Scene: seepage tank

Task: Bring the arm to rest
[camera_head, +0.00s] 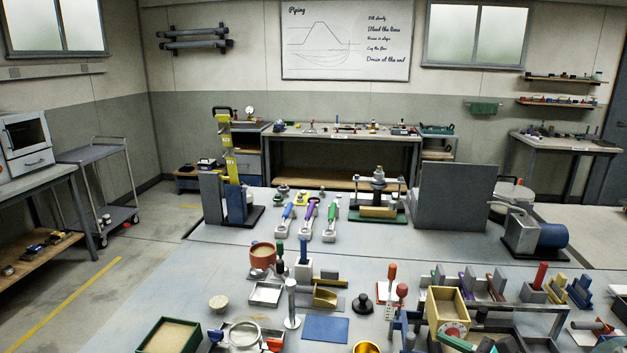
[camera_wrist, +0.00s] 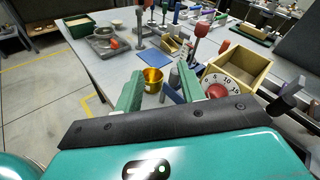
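My gripper (camera_wrist: 160,72) shows in the wrist view as two green fingers set apart, with nothing held between them. It is over the near part of the workbench (camera_wrist: 112,68). A gold cup (camera_wrist: 153,82) shows beyond the gap between the fingers, and it also shows at the bottom edge of the head view (camera_head: 366,347).
A wooden box (camera_head: 447,309) with a red dial (camera_wrist: 222,89) stands close to the right finger. A blue mat (camera_head: 326,329), a green tray of sand (camera_head: 171,337) and many tools crowd the bench.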

